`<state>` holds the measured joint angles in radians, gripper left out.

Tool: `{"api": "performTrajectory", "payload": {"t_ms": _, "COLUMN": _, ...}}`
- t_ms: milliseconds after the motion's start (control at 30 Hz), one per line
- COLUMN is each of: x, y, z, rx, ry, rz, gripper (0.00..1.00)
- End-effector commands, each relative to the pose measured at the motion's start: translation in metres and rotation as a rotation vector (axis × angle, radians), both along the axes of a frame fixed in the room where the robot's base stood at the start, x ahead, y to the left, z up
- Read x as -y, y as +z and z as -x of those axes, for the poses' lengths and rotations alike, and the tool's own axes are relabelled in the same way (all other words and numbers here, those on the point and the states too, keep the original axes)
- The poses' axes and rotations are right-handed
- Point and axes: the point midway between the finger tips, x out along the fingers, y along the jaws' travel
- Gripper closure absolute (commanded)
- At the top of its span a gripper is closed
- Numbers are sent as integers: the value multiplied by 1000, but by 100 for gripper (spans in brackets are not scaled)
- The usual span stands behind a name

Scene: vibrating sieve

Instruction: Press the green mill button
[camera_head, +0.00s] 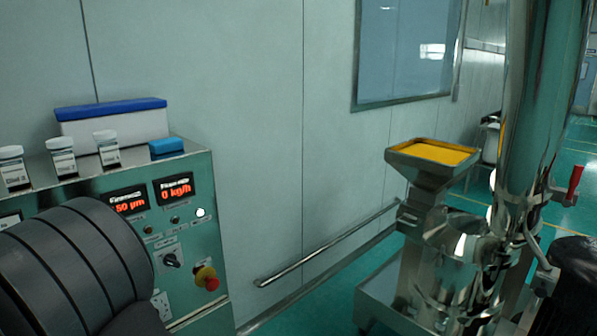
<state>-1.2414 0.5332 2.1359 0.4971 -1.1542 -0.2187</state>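A steel control panel (195,190) stands at the left of the view. It carries two red displays, one reading about 50 µm (129,203), its first digits partly unclear, and one reading 0 kg/h (175,188). Below them is a row of small round buttons or lamps: two dark ones (148,230) and a bright whitish one (200,212). I cannot make out which is the green mill button; no clearly green button shows. A dark ribbed part of my arm covers the panel's lower left. My gripper is not in view.
A red emergency stop (207,279) on a yellow base and a black rotary knob (172,260) sit low on the panel. White jars (62,156) and a blue-lidded box (112,122) stand on top. A steel hopper (428,181) with yellow powder stands at right.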

Motion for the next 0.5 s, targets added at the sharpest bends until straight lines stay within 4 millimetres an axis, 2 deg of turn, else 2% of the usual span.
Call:
{"api": "performTrajectory", "payload": {"t_ms": 33, "x": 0, "y": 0, "z": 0, "rx": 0, "ry": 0, "rz": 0, "gripper": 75}}
{"api": "performTrajectory", "payload": {"t_ms": 167, "x": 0, "y": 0, "z": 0, "rx": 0, "ry": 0, "rz": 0, "gripper": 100}}
{"api": "performTrajectory", "payload": {"t_ms": 500, "x": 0, "y": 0, "z": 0, "rx": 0, "ry": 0, "rz": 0, "gripper": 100}}
